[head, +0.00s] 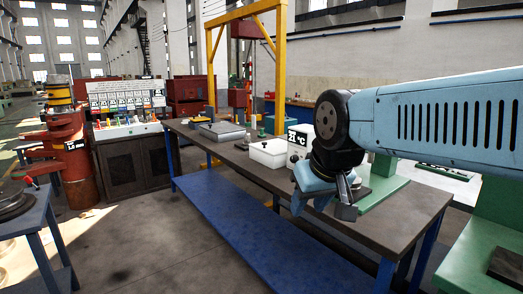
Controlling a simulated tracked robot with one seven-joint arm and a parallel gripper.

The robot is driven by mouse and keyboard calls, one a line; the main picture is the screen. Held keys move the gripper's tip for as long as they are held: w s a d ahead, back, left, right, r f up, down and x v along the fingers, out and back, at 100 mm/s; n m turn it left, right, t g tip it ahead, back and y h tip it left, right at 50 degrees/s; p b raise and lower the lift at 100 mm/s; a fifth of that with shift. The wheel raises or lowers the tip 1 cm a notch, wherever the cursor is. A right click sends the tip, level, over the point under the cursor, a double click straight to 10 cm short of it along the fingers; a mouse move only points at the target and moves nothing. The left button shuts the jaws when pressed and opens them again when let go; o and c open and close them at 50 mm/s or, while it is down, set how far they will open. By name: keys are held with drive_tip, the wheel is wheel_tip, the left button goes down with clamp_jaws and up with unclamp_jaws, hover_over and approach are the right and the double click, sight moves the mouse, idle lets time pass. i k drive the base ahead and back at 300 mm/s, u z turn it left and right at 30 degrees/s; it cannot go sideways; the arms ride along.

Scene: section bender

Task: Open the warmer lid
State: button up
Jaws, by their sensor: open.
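A white box (268,152), likely the warmer, stands on the long dark bench. Its top looks closed, but I cannot make out a lid seam or handle at this size. My gripper (323,205) is open and empty, pointing down over the bench's front edge. It is to the right of the white box, nearer the camera and apart from it. My arm hides part of the bench behind it.
The bench top (405,200) is bare at its near right end. A grey tray (222,131) stands farther left. A blue shelf (240,222) runs low under the bench. A yellow frame (282,70) rises behind. The floor (150,245) in front is open.

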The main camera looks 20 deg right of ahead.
sight(276, 147)
drive_tip(key=u, duration=0.55)
drive_tip(key=i, duration=1.1)
drive_tip(key=z, duration=0.55)
